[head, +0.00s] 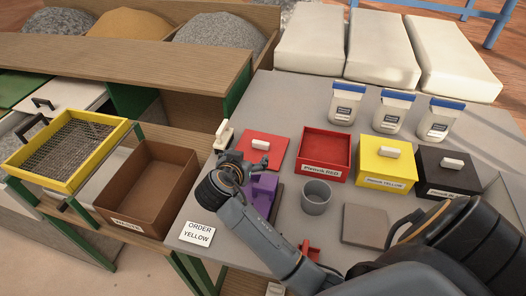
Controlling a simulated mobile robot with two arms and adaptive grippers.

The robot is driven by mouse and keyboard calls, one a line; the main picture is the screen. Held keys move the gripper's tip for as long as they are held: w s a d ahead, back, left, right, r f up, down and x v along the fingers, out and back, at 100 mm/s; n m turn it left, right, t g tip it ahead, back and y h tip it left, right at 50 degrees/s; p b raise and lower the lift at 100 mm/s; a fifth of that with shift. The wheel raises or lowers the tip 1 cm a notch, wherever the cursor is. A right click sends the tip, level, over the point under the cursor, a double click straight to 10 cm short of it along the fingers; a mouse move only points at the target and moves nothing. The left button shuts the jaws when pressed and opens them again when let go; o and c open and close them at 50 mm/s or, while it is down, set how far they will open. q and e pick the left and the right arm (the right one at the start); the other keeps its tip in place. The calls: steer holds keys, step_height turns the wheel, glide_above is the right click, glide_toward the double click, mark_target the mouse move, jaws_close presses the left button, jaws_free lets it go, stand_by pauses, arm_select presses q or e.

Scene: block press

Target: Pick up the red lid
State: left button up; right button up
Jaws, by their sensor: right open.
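The red lid (281,148) is a flat red plate with a white handle (260,144). It lies on the grey table, left of the open red box (325,170) labelled "Pigment RED". My right gripper (243,160) is open over the lid's near left edge, close to the handle. It hides part of the lid, and I cannot tell whether it touches it. My left gripper is not in view.
A yellow box (386,165) and a black box (447,175) stand to the right. A grey cup (316,198) and a purple object (263,190) are near my right arm. Jars (391,111) and white sacks (374,48) stand behind. A brown bin (155,185) is left.

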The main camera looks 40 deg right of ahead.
glide_toward(260, 144)
steer(key=p+x, duration=0.1)
steer(key=x, duration=0.2)
steer(key=shift+w+d+f, duration=0.15)
steer(key=shift+w+d, duration=0.05)
steer(key=shift+w, duration=0.15)
steer(key=p+x, duration=0.1)
steer(key=x, duration=0.3)
steer(key=shift+d+f, duration=0.15)
steer(key=shift+d, duration=0.2)
steer(key=shift+w+d+f, duration=0.3)
steer(key=shift+w, duration=0.05)
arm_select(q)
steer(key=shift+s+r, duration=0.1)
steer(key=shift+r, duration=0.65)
arm_select(e)
steer(key=c, duration=1.3)
